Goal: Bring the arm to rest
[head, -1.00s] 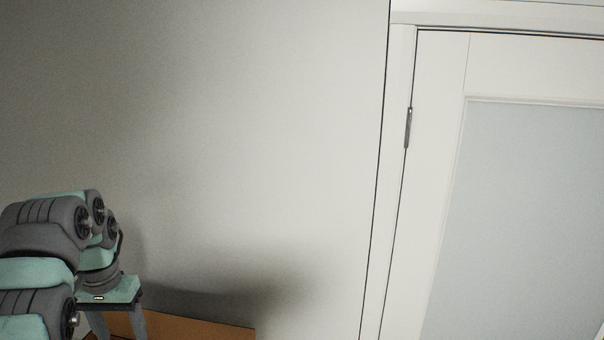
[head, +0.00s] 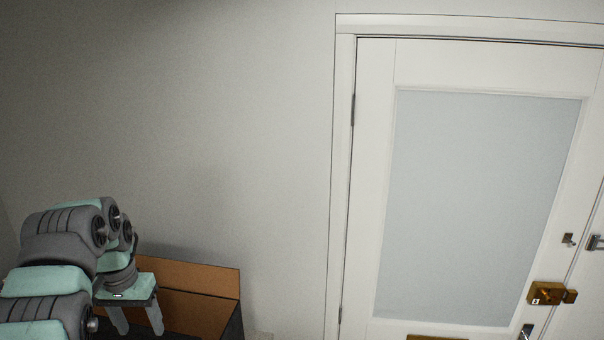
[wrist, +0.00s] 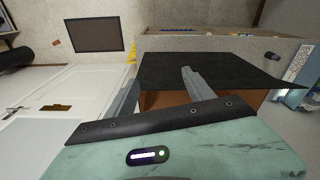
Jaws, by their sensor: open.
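My gripper (head: 136,318) hangs at the lower left of the head view, at the end of my grey and mint-green arm. Its two grey fingers point down and stand apart, with nothing seen between them. The fingers also show in the wrist view (wrist: 163,92), apart and empty. Behind the gripper in the head view is an open box (head: 195,275) with a brown inside and a dark outer side. I cannot tell the distance between the fingers and the box.
A white door (head: 375,200) with a frosted pane (head: 480,205) fills the right of the head view. It has a brass lock (head: 546,293). A plain grey wall (head: 200,120) is behind the arm. The wrist view shows a dark mat (wrist: 95,35) and a yellow object (wrist: 131,53).

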